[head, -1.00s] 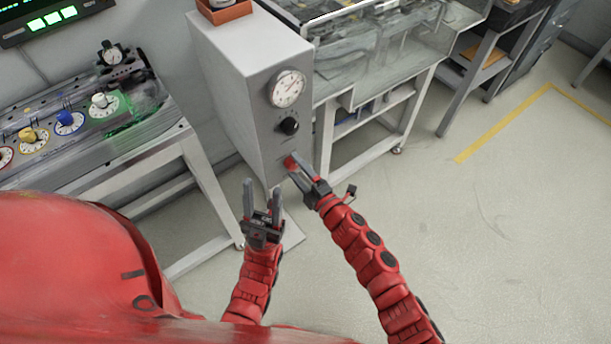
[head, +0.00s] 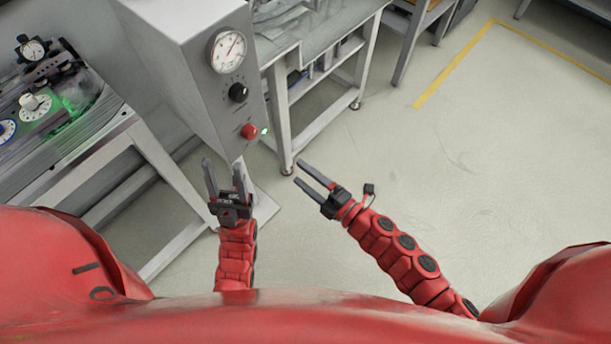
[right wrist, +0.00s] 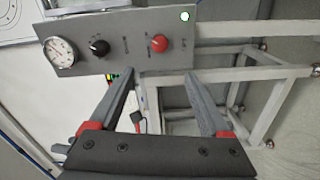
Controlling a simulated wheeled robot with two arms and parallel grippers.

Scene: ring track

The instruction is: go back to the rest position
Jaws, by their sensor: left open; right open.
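My left gripper (head: 225,178) is open and empty, in front of the lower part of the grey cabinet in the head view. My right gripper (head: 299,172) is open and empty, to the right of it, with its fingers pointing up and left. In the right wrist view my right gripper (right wrist: 163,78) shows two spread fingers with nothing between them. The grey cabinet (head: 180,70) carries a white dial gauge (head: 228,51), a black knob (head: 238,92) and a red button (head: 249,131). The red button (right wrist: 160,43) is beyond the fingers in the right wrist view. Both grippers are apart from the cabinet.
A bench with coloured dials (head: 75,125) stands left of the cabinet. A glass-topped table (head: 325,25) stands behind to the right. A small green light (head: 264,131) glows beside the red button. The floor (head: 480,170) on the right is open, with yellow tape (head: 455,62).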

